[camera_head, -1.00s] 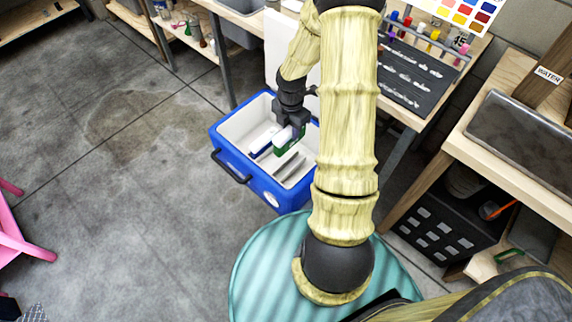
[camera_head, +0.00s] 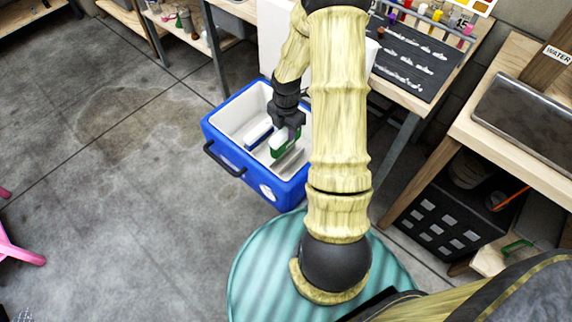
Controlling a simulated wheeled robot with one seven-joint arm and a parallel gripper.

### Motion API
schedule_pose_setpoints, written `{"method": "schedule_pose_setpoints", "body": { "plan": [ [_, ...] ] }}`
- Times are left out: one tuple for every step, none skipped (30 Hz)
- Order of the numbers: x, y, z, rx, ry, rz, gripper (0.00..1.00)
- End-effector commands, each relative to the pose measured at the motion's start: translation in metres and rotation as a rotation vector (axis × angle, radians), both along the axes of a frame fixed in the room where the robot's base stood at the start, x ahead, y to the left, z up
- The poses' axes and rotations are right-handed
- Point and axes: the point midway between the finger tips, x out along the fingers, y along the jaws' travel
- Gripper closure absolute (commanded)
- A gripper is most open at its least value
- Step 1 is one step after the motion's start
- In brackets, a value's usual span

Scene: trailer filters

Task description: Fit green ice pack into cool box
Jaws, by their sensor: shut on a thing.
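The cool box (camera_head: 222,158) is a blue box with a white inside and a dark handle, open at the top, on the floor left of my arm. The green ice pack (camera_head: 279,150) has a white part on its side and is inside the box opening. My gripper (camera_head: 289,133) is shut on it from above. A blue and white pack (camera_head: 258,137) lies in the box just left of the green one. Grey slots or dividers (camera_head: 291,163) show on the box floor at right. I cannot tell whether the green pack touches the bottom.
My arm hides the box's right side. A white panel (camera_head: 273,42), perhaps the lid, stands behind the box. A workbench with a dark tool board (camera_head: 414,62) is behind right. A wooden bench with a metal tray (camera_head: 530,110) is at right.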

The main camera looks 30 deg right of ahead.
Motion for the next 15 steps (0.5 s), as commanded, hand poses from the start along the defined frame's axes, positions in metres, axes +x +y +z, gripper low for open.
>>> {"method": "schedule_pose_setpoints", "body": {
  "plan": [
    [0.0,0.0,0.001,-0.001,-0.001,0.001,1.0],
    [0.0,0.0,0.001,-0.001,-0.001,0.001,1.0],
    [0.0,0.0,0.002,-0.001,-0.001,0.001,1.0],
    [0.0,0.0,0.002,-0.001,-0.001,0.001,1.0],
    [0.0,0.0,0.002,-0.001,-0.001,0.001,1.0],
    [0.0,0.0,0.001,-0.001,-0.001,0.001,1.0],
    [0.0,0.0,0.0,0.0,-0.001,0.001,1.0],
    [0.0,0.0,-0.002,0.0,0.0,0.001,1.0],
    [0.0,0.0,-0.005,0.001,0.0,0.001,1.0],
    [0.0,0.0,-0.009,0.001,0.0,0.001,1.0],
    [0.0,0.001,-0.014,0.001,0.001,0.001,1.0],
    [0.0,0.0,-0.021,0.0,0.002,0.001,1.0],
    [0.0,0.001,-0.027,0.0,0.002,0.002,1.0],
    [0.0,0.001,-0.033,0.001,0.003,0.002,1.0],
    [-0.001,0.001,-0.041,0.001,0.004,0.001,1.0]
  ]
}}
